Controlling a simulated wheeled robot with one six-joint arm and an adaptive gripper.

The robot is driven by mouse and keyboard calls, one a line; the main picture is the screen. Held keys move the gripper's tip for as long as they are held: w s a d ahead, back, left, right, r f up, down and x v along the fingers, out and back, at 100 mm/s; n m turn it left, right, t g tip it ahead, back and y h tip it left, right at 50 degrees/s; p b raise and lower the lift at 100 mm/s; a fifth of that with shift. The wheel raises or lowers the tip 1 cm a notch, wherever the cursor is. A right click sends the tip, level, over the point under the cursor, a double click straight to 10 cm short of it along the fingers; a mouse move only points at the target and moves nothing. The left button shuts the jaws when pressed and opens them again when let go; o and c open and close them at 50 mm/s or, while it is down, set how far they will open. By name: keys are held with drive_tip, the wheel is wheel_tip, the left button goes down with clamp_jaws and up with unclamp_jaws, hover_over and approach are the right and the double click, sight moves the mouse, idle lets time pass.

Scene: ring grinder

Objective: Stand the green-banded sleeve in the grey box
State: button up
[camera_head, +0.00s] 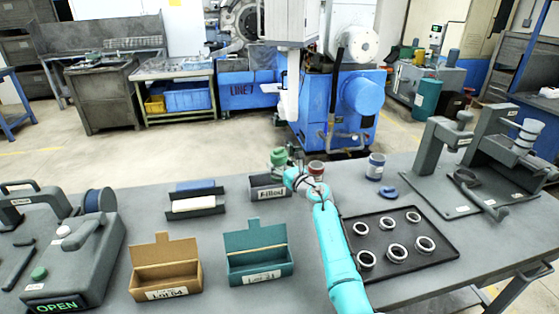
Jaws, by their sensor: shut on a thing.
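The grey box (265,193) stands open on the bench near the middle, with a label on its front. My gripper (283,168) is at the end of my teal arm, by the back right of this box. It is shut on a small green thing (279,156), which looks like the green-banded sleeve. The sleeve is over or just behind the box's right end; I cannot tell which. The gripper and wrist hide part of it, and the fingers are too small to make out.
A red-banded sleeve (316,169) stands close right of my gripper, a blue-banded one (376,166) farther right. A black tray (432,257) holds several rings. A brown box (166,270) and a teal box (256,256) stand in front, left of my arm.

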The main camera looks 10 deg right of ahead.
drive_tip(key=shift+f, duration=2.2)
drive_tip(key=o, duration=1)
